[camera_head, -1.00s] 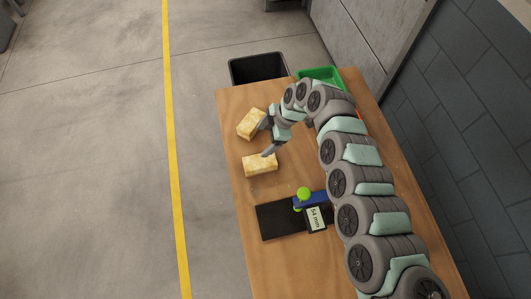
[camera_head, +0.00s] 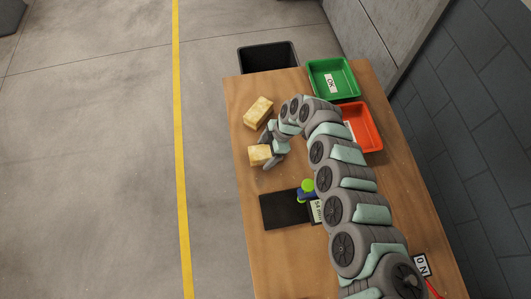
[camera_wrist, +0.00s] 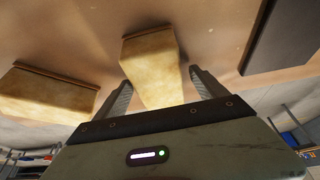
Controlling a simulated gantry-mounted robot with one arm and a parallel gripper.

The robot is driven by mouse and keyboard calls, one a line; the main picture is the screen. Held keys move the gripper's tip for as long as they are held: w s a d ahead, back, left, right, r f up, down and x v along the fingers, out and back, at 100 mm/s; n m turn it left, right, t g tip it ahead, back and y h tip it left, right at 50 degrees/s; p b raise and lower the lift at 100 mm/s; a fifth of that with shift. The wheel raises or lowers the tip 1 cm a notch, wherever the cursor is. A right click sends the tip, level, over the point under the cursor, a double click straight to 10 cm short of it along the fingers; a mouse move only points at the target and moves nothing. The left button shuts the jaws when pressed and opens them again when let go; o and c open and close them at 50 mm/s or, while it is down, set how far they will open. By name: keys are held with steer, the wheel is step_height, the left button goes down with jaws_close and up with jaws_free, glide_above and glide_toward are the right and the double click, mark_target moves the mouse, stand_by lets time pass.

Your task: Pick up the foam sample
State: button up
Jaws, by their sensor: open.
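Two pale yellow foam blocks lie on the wooden table. One foam sample (camera_head: 259,155) is right beside my gripper (camera_head: 267,153) in the head view. The other foam block (camera_head: 258,112) lies farther back. In the wrist view, my gripper (camera_wrist: 160,80) is open, with the near foam sample (camera_wrist: 152,65) showing between its two fingers. A gap shows at each side of the block, and I cannot tell how far the fingertips reach down around it. The other foam block (camera_wrist: 45,95) shows at the left of the wrist view.
A black pad (camera_head: 280,212) with a blue and lime-green device (camera_head: 307,188) lies nearer on the table. A green tray (camera_head: 347,75) marked OK and a red tray (camera_head: 371,130) stand at the right. A black bin (camera_head: 262,50) is beyond the far edge.

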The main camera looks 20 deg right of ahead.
steer(key=shift+f, duration=0.1)
steer(key=c, duration=1.5)
